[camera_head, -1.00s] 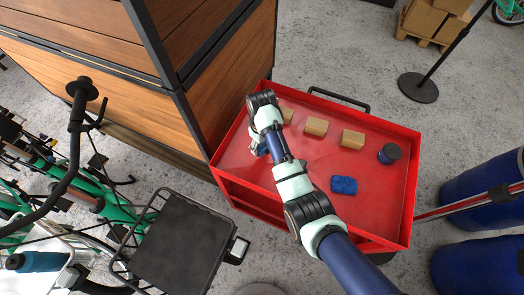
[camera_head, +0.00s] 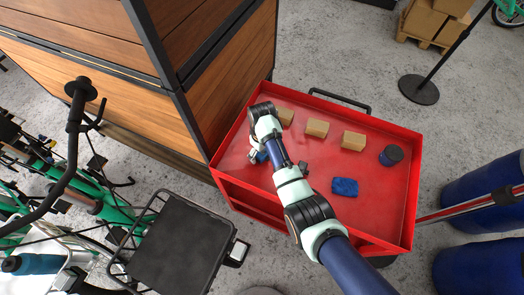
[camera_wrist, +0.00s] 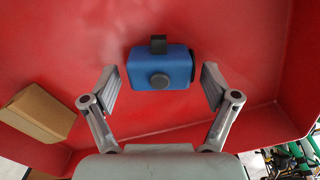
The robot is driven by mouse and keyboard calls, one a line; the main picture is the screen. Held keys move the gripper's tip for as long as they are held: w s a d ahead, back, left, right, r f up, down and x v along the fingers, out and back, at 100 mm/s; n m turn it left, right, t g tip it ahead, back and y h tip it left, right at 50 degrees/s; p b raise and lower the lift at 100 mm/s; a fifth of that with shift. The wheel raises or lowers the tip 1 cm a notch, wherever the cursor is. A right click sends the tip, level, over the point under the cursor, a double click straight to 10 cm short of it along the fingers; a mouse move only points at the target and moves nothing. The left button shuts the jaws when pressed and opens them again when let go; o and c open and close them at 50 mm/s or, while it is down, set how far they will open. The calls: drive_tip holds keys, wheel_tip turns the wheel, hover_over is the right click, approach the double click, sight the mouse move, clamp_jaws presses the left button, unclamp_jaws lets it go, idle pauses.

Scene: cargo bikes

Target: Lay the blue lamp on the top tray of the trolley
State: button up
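The blue lamp (camera_wrist: 160,67), a small box shape with a dark round knob and a dark clip, is on the red top tray (camera_wrist: 60,40) of the trolley in the wrist view. My gripper (camera_wrist: 161,88) is open, with one finger on each side of the lamp. A gap shows between the lamp and each finger. In the head view the lamp (camera_head: 261,156) is mostly hidden by my arm, over the left part of the tray (camera_head: 300,185).
Several tan blocks (camera_head: 317,128) stand along the tray's back. A wooden cabinet (camera_head: 235,75) borders the trolley's left. The tray has raised rims.

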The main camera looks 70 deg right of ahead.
wheel_tip(320, 180, up, 12)
drive_tip(key=p, duration=0.2)
drive_tip(key=shift+r, duration=0.2)
drive_tip(key=shift+w, duration=0.1)
idle(0.4)
drive_tip(key=w+a+r+n+t+h, duration=0.15)
drive_tip(key=w+a, duration=0.25)
drive_tip(key=a, duration=0.4)
drive_tip(key=w+a+r+n+t, duration=0.1)
drive_tip(key=w+a+r+t, duration=0.2)
drive_tip(key=w+a, duration=0.3)
drive_tip(key=w+a+r+n+t+h, duration=0.1)
drive_tip(key=w+a+r+t, duration=0.15)
drive_tip(key=a, duration=0.65)
drive_tip(key=s+a+r+t+y, duration=0.1)
drive_tip(key=s+a+r+t, duration=0.1)
drive_tip(key=a+r, duration=0.3)
drive_tip(key=s+a+r+n+t+y, duration=0.1)
drive_tip(key=a+r, duration=0.5)
drive_tip(key=a, duration=0.6)
drive_tip(key=s+t, duration=0.1)
drive_tip(key=t, duration=0.1)
drive_tip(key=shift+s+a+t, duration=0.15)
drive_tip(key=shift+a+t, duration=0.05)
drive_tip(key=shift+t, duration=0.2)
